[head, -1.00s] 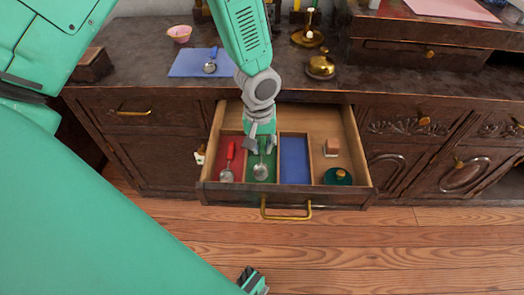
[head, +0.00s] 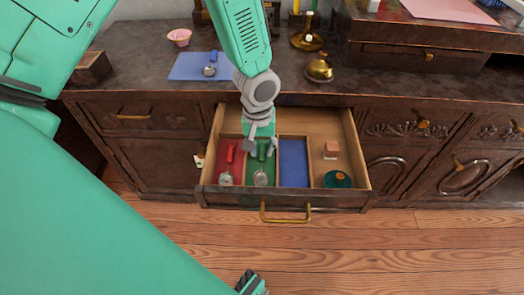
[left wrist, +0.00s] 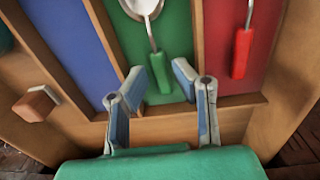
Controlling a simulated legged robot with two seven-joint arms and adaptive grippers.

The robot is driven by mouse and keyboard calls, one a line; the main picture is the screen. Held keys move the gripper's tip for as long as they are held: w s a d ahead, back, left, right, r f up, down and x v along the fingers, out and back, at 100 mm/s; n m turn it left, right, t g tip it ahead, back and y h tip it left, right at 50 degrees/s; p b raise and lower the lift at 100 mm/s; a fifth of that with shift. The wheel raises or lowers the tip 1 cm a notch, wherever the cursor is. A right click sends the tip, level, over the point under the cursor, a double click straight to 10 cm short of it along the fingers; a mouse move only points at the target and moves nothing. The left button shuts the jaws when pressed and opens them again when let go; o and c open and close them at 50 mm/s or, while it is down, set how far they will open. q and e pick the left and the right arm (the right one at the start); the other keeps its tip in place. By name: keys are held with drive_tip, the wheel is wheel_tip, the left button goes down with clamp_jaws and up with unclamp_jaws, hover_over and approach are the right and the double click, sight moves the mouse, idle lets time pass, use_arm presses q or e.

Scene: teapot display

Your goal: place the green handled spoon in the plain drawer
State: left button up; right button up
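The green handled spoon (head: 261,178) lies in the green compartment of the open drawer (head: 338,203), its bowl toward the drawer front. In the left wrist view its green handle (left wrist: 161,74) points toward my gripper. My left gripper (head: 261,150) is over the rear of that compartment. Its fingers (left wrist: 167,95) are spread, one on each side of the handle's end, with a gap to it. The plain compartment (head: 318,168) is the bare wooden one at the right of the drawer. A green and dark part at the bottom edge (head: 250,284) may be my right gripper; its state is unclear.
A red handled spoon (head: 226,178) lies in the red compartment. The blue compartment (head: 294,165) is empty. A small brown block (head: 331,150) and a teal round lid (head: 337,179) are in the plain compartment. Another spoon (head: 210,71) lies on a blue cloth (head: 186,66) on the counter.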

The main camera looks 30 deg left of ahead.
sight(260, 156)
use_arm(q)
wheel_tip(260, 156, up, 10)
drive_tip(key=p, duration=0.3)
drive_tip(key=shift+s+a, duration=0.15)
drive_tip(key=shift+f, duration=0.15)
